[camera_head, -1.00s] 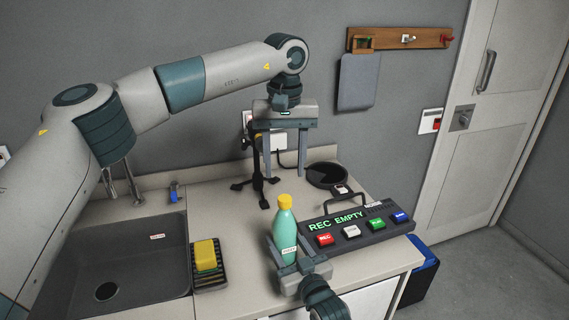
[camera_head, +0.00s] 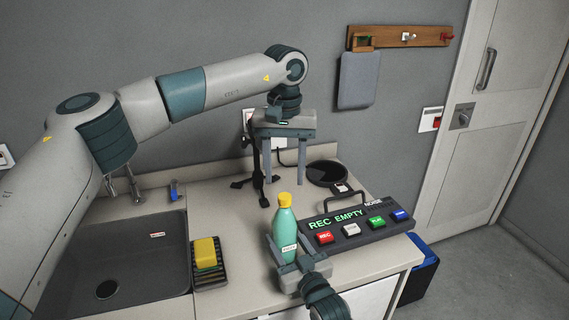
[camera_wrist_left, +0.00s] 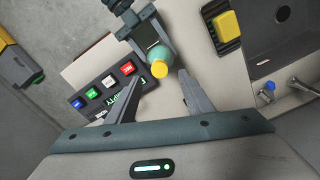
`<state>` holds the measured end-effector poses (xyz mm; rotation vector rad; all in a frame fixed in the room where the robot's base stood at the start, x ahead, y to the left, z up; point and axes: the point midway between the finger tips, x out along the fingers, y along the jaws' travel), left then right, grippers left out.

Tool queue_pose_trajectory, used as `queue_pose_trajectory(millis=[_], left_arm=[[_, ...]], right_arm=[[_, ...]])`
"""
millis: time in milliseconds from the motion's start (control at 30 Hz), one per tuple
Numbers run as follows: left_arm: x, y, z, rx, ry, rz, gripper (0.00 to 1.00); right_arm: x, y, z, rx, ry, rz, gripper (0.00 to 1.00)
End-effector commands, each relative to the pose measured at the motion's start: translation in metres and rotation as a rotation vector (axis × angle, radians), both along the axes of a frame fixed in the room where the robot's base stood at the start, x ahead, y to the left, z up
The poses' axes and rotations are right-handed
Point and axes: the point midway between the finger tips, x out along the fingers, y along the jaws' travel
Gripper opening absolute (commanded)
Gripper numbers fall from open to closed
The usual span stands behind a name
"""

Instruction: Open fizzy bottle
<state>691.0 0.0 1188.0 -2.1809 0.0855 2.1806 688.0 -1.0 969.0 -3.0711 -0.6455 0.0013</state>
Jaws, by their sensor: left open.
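A green bottle (camera_head: 285,236) with a yellow cap (camera_head: 285,197) stands upright near the counter's front edge. The cap also shows in the left wrist view (camera_wrist_left: 159,69), just beyond and between my left fingertips. My left gripper (camera_head: 284,182) is open and empty, fingers pointing down, above and behind the bottle, apart from the cap. My right gripper (camera_head: 287,259) reaches in from the front, with its fingers on either side of the bottle's lower body, and appears shut on it. The bottle's base is hidden by the right gripper.
A recorder box (camera_head: 357,226) reading "REC EMPTY" lies right of the bottle. A yellow sponge (camera_head: 205,251) on a rack and a sink (camera_head: 130,262) are at the left. A black stand (camera_head: 255,165) and a dark round plate (camera_head: 326,173) are behind.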

Motion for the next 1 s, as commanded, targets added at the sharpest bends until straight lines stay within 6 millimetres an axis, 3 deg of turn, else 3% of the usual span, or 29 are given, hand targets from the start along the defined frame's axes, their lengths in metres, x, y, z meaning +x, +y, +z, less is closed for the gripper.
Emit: queue_pose_trajectory(millis=[400, 800, 833, 1000], left_arm=[[0.0, 0.0, -0.049, 0.0, 0.001, 0.002, 0.47], [0.0, 0.0, -0.055, 0.0, 0.0, 0.002, 0.47], [0.0, 0.0, -0.055, 0.0, 0.0, 0.002, 0.45], [0.0, 0.0, -0.055, 0.0, 0.0, 0.002, 0.05]], right_arm=[[0.0, 0.0, -0.001, 0.0, 0.001, 0.0, 0.0], [0.0, 0.0, -0.001, 0.0, 0.001, 0.0, 0.0], [0.0, 0.0, -0.001, 0.0, 0.001, 0.0, 0.0], [0.0, 0.0, -0.001, 0.001, 0.001, 0.0, 0.0]])
